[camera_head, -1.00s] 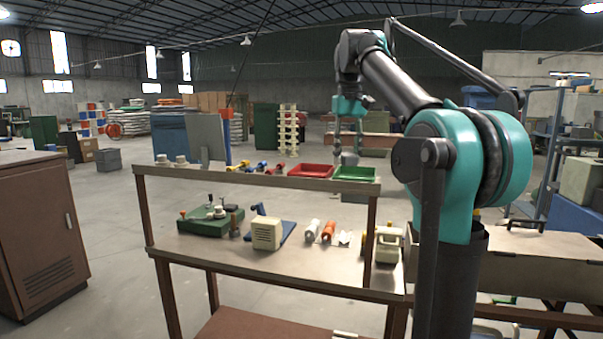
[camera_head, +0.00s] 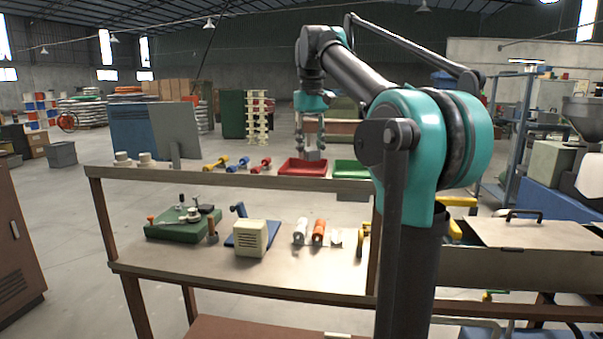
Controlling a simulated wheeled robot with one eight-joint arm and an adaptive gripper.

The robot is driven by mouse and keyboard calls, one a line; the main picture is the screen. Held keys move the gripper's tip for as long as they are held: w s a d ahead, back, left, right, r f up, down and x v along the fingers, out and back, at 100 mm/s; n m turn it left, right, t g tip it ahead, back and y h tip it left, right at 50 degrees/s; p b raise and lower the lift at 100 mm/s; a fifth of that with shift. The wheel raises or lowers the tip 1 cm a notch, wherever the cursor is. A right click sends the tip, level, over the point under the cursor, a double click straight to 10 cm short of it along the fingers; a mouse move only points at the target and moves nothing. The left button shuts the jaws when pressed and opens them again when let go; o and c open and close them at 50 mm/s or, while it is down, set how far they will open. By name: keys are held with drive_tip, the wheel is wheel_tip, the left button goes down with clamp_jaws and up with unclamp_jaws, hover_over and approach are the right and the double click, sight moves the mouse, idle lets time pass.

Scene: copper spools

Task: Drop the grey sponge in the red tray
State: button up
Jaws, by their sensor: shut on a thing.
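My gripper (camera_head: 311,146) hangs from the arm above the back shelf, pointing down. It is shut on a small grey block, which looks like the grey sponge (camera_head: 314,155). The red tray (camera_head: 303,171) lies on the top shelf of the bench. In the picture the sponge appears over the right part of the red tray, close above its back edge. I cannot tell the exact height or depth. The tray's inside is only partly seen.
A green tray (camera_head: 350,168) sits just right of the red tray, partly behind my arm. Red, blue and yellow (camera_head: 215,163) small items lie left on the same shelf. A grey panel (camera_head: 176,132) stands further left. The lower worktop (camera_head: 200,262) holds several tools and parts.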

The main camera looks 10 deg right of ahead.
drive_tip(key=shift+f, duration=1)
drive_tip(key=o, duration=1)
drive_tip(key=shift+r, duration=0.1)
wheel_tip(320, 180, up, 12)
drive_tip(key=shift+f, duration=0.1)
